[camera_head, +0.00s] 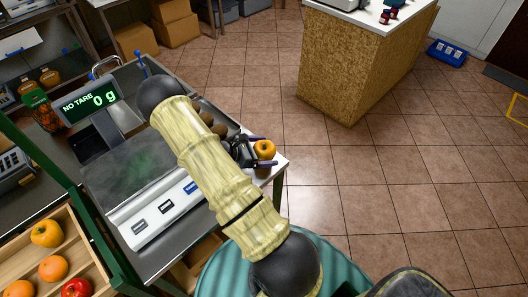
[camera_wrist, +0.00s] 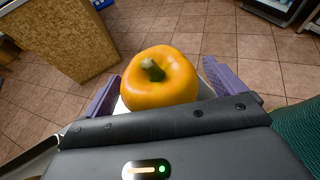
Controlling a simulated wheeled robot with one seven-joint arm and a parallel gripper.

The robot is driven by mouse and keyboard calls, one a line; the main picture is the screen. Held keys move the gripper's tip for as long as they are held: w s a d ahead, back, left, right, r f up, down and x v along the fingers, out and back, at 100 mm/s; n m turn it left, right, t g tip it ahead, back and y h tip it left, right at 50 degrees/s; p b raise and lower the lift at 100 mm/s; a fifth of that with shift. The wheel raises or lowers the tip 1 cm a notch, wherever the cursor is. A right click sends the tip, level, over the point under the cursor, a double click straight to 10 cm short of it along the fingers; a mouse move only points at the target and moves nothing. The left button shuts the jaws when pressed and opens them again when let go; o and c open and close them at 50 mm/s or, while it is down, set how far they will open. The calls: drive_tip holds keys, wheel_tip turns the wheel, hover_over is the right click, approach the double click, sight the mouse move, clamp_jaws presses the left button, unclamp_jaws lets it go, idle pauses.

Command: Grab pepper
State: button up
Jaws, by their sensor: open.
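A yellow-orange pepper (camera_wrist: 160,82) with a green stem sits upright between the two purple fingers of my gripper (camera_wrist: 160,88) in the wrist view. The fingers are open, one on each side of it, and a gap shows at the right finger. In the head view the pepper (camera_head: 264,149) stands at the right corner of the white counter surface, with my gripper (camera_head: 254,150) around it. The pepper's lower part is hidden behind the gripper body in the wrist view.
A scale (camera_head: 140,184) reading 0 g stands left of my arm, with a metal tray (camera_head: 222,116) of brown round items behind. A wooden crate (camera_head: 62,214) with orange and red produce is at lower left. A cork-sided counter (camera_head: 362,62) stands across open tiled floor.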

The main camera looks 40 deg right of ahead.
drive_tip(key=shift+c, duration=0.2)
drive_tip(key=c, duration=1)
drive_tip(key=shift+r, duration=0.15)
drive_tip(key=shift+c, duration=0.2)
wheel_tip(320, 180, up, 10)
drive_tip(key=shift+f+b, duration=0.15)
drive_tip(key=shift+b, duration=0.5)
